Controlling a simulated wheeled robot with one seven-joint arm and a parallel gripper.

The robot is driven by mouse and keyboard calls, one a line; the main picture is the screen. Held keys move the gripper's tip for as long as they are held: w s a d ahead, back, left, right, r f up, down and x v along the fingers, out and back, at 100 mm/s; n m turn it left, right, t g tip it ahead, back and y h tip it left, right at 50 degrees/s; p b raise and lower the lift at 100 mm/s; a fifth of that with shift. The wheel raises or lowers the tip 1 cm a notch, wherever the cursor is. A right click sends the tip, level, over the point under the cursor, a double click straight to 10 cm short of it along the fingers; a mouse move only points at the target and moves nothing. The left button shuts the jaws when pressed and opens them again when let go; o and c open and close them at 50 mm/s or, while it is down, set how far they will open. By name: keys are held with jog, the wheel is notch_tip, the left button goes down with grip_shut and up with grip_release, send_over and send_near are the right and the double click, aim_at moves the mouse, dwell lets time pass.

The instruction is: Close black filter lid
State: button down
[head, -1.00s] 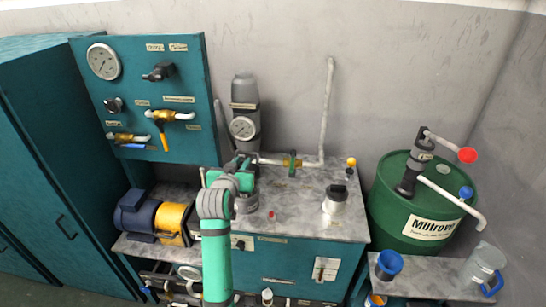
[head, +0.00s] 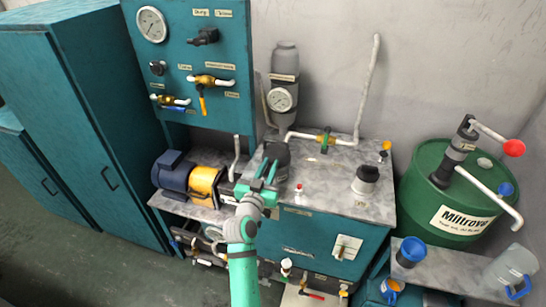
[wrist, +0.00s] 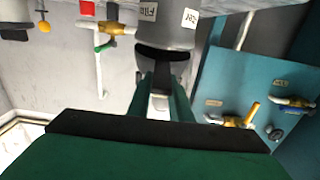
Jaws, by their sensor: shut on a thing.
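The black filter lid (head: 278,152) is a dark rounded piece at the left part of the bench top, partly hidden behind my gripper. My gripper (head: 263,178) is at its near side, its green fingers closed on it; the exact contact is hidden. In the wrist view, the fingers (wrist: 163,100) point toward a grey labelled cylinder (wrist: 168,28) with a dark lower rim, and a narrow piece shows between them. I cannot tell the lid's exact angle.
A blue and yellow motor (head: 188,180) stands left of my gripper. A silver cap with a black top (head: 365,180) is on the bench at right. A grey canister with a gauge (head: 284,65) and a pipe with a green-handled valve (head: 326,140) stand behind. A green drum (head: 440,195) is far right.

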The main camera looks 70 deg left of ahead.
jog(key=shift+s+d+f, duration=0.15)
jog(key=shift+f, duration=0.65)
jog(key=shift+s+d+f, duration=0.1)
jog(key=shift+s+f, duration=0.05)
jog(key=shift+f, duration=0.65)
jog(key=c, duration=1.6)
grip_release()
jog(key=shift+w+r, duration=0.1)
jog(key=v, duration=1)
jog(key=shift+d, duration=0.35)
